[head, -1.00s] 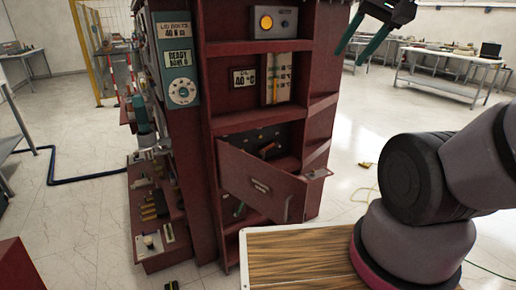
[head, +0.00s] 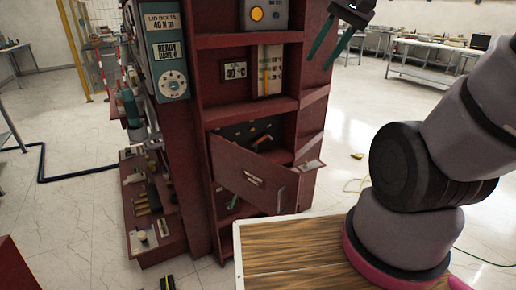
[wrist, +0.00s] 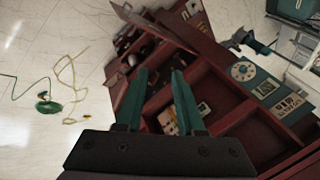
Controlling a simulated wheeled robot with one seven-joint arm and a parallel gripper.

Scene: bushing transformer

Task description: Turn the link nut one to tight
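No part that I can tell as link nut one shows in either view. My gripper (head: 330,38) is at the top right of the head view, beside the upper right edge of a red cabinet. In the wrist view my gripper (wrist: 158,88) has its two green fingers apart, with nothing between them. The red cabinet (head: 185,130) stands in the middle of the head view, and its shelves also show beyond my fingers in the wrist view (wrist: 222,92).
A cabinet door (head: 250,178) hangs partly open. A blue-green panel with a dial (head: 172,82) is on the cabinet's left side. A wooden top (head: 300,250) is in front. Yellow cord (wrist: 72,75) lies on the floor. Workbenches (head: 425,68) stand behind.

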